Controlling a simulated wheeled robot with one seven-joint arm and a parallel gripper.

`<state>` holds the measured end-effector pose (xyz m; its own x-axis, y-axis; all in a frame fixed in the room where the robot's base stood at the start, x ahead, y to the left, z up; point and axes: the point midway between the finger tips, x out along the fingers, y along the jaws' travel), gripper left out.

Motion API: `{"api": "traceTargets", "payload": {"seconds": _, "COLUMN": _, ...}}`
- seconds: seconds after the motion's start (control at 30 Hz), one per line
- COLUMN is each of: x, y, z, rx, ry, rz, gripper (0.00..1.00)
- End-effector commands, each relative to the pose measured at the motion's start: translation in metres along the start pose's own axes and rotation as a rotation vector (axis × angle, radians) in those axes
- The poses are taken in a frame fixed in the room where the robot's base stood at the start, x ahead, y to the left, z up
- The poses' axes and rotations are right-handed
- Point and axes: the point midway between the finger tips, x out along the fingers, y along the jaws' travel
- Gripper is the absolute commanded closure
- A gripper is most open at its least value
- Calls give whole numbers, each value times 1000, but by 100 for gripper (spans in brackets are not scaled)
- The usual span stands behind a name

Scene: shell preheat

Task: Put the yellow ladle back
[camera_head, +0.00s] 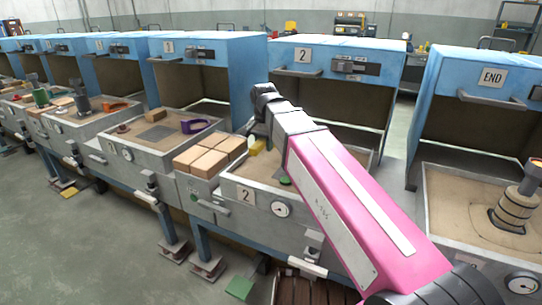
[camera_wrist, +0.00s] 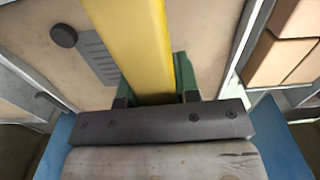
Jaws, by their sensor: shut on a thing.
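The yellow ladle (camera_wrist: 130,40) runs as a long yellow bar up the wrist view, between the green fingers of my gripper (camera_wrist: 155,85). My gripper is shut on it. In the head view a small yellow part (camera_head: 258,146) shows at the back left of station 2's sand tray (camera_head: 243,198), beside my arm. My pink arm hides most of the gripper and the ladle there. The ladle's far end is out of the wrist view, and I cannot tell whether it touches the sand.
Tan blocks (camera_head: 210,158) sit left of station 2's tray and show at the wrist view's right (camera_wrist: 283,45). A dark round knob (camera_wrist: 63,36) and a slotted grey plate (camera_wrist: 98,58) lie on the sand. Blue hoods (camera_head: 336,90) stand behind the trays.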

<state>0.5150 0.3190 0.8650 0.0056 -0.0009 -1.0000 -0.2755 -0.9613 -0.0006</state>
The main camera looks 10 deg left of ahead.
Motion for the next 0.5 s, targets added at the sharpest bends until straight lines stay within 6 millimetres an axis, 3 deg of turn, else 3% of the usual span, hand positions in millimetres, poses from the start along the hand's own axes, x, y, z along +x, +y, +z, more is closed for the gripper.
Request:
{"api": "traceTargets", "payload": {"seconds": 0.1, "x": -6, "y": -28, "z": 19, "rx": 21, "ry": 2, "rz": 0, "gripper": 99}}
{"api": "traceTargets", "payload": {"seconds": 0.3, "x": -10, "y": -49, "z": 38, "rx": 51, "ry": 2, "rz": 0, "gripper": 99}}
{"api": "traceTargets", "payload": {"seconds": 0.5, "x": -1, "y": -55, "z": 25, "rx": 60, "ry": 1, "rz": 2, "gripper": 99}}
